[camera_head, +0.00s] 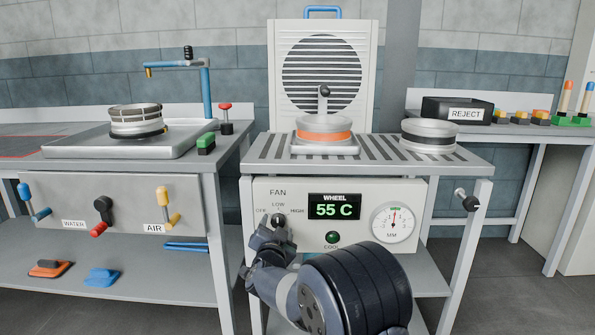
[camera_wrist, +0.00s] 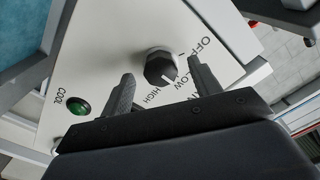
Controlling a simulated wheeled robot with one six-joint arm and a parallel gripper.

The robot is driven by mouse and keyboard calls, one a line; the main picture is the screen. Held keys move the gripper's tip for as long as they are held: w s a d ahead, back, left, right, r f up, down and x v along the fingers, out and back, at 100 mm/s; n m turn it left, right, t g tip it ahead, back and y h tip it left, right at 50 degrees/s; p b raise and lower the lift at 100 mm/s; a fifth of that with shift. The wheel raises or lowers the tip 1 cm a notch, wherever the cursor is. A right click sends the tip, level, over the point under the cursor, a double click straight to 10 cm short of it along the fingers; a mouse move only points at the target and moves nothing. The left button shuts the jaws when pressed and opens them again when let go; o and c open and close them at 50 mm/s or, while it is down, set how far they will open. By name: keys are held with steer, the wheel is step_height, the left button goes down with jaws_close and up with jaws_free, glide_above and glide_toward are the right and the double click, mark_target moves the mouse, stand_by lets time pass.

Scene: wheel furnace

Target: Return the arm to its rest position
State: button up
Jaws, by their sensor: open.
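My gripper (camera_head: 268,232) is in front of the fan knob (camera_head: 279,219) on the white control panel (camera_head: 350,191). In the wrist view, the two fingers of my gripper (camera_wrist: 160,72) are spread apart and hold nothing. The dark fan knob (camera_wrist: 158,64) shows between and just beyond the fingertips, with no clear contact. Its white mark lies near the LOW and HIGH labels; I cannot tell exactly which it points at. My arm reaches up to the panel from the lower right, in front of the panel's lower part.
A wheel with an orange band (camera_head: 324,130) sits on the slatted bench before the fan (camera_head: 322,65); another wheel (camera_head: 430,134) stands right of it. The display (camera_head: 334,206) reads 55 C. A crank handle (camera_head: 466,199) sticks out at right. A water bench (camera_head: 190,163) stands left.

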steer(key=shift+w, duration=0.35)
steer(key=shift+s, duration=0.15)
